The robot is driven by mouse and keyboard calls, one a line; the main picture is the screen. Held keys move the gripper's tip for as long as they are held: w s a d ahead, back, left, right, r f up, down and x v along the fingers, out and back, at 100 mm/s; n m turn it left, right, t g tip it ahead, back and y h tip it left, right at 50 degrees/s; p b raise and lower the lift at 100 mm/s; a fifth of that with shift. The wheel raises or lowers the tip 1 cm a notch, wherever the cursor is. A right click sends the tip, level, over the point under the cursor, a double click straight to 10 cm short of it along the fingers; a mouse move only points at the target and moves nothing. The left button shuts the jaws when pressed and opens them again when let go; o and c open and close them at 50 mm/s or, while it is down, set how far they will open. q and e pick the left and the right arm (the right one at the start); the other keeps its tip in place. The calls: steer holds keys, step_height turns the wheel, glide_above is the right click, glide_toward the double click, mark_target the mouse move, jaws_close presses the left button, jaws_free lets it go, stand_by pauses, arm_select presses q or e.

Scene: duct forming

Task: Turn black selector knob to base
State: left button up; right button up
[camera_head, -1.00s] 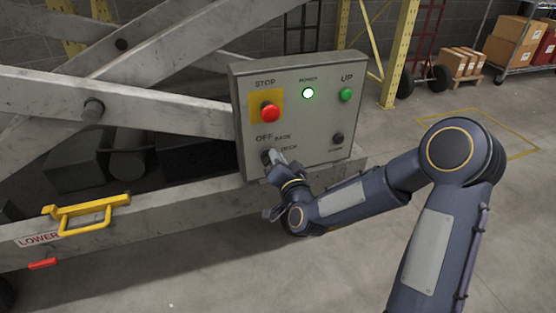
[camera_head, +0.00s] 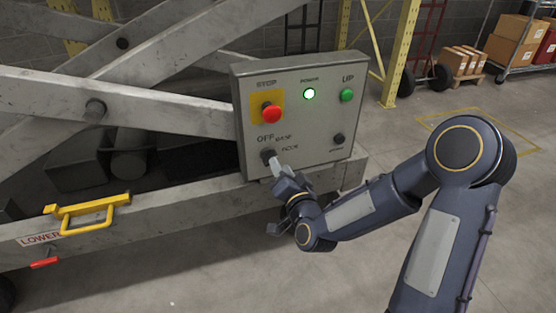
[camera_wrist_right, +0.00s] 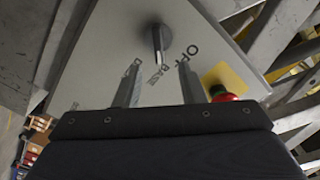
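The black selector knob (camera_head: 267,155) is on the lower left of the grey control box, below the OFF label. In the right wrist view the knob (camera_wrist_right: 157,42) shows its bar pointing toward the BASE label (camera_wrist_right: 158,75), between OFF and the partly hidden third label. My right gripper (camera_head: 277,167) is just in front of and below the knob. In the wrist view its two fingers (camera_wrist_right: 159,68) are apart with nothing between them, and the knob lies beyond their tips. My left gripper is not in view.
The control box (camera_head: 320,127) also carries a red stop button (camera_head: 271,113), a lit power lamp (camera_head: 309,94), a green UP button (camera_head: 347,95) and a small black button (camera_head: 338,139). A yellow handle (camera_head: 88,212) is on the lift frame at left. Open floor lies at right.

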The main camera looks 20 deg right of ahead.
steer(key=s, duration=0.3)
steer(key=shift+s, duration=0.35)
steer(key=shift+r, duration=0.1)
steer(key=s+d+r+n+g+y+p, duration=0.2)
steer(key=s+n+g, duration=0.75)
steer(key=s, duration=1.75)
step_height(320, 180, up, 36)
steer(key=m+g+y+p, duration=0.1)
steer(key=m+g+p, duration=0.1)
steer(key=p, duration=3.2)
steer(key=shift+w+d+f+g+p, duration=0.15)
steer(key=shift+g+p, duration=0.25)
steer(key=shift+g, duration=0.05)
